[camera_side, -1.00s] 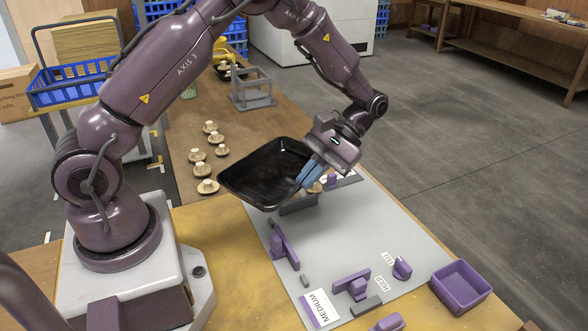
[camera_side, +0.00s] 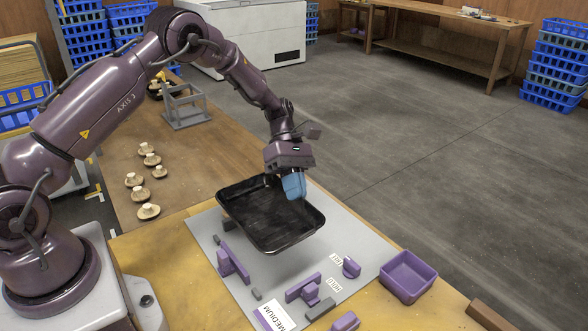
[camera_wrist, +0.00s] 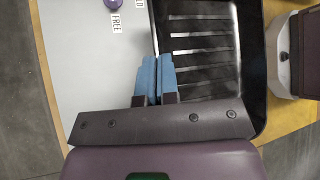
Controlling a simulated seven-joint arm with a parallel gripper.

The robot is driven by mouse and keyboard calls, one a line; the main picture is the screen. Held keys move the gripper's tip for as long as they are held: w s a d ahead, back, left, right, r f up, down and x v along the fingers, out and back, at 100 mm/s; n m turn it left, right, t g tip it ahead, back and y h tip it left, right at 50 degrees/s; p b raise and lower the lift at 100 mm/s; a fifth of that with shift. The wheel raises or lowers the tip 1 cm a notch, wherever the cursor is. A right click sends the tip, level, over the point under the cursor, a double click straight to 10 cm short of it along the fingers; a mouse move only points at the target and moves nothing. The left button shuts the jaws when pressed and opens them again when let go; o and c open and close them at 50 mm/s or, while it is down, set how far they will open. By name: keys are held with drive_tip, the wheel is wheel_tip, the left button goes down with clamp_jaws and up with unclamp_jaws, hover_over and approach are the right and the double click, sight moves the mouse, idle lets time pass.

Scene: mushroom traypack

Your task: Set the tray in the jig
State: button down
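My gripper (camera_side: 294,187) is shut on the right rim of the black tray (camera_side: 262,243), blue fingers closed on it. In the wrist view the blue fingertips (camera_wrist: 157,72) pinch the rim, and the ribbed floor of the tray (camera_wrist: 200,74) lies to their right. The tray is empty, looks roughly level and hangs over the back part of the grey mat (camera_side: 215,288). The jig's purple fences stand in front of it: one at left (camera_side: 232,260), one at front (camera_side: 303,289). A purple knob (camera_side: 351,267) stands to the right, by the FREE and HOLD labels.
A MEDIUM card (camera_side: 275,316) lies at the mat's front edge. A purple bin (camera_side: 408,276) stands right of the mat. Mushrooms on small discs (camera_side: 148,211) line the wooden table at left, with a grey frame (camera_side: 186,106) behind. The tray hides part of the mat.

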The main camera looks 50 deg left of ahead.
drive_tip(key=shift+f, duration=4.65)
drive_tip(key=shift+f, duration=0.55)
drive_tip(key=c, duration=1.3)
unclamp_jaws()
drive_tip(key=shift+a+r, duration=0.1)
drive_tip(key=v, duration=1.2)
drive_tip(key=shift+a+r, duration=0.25)
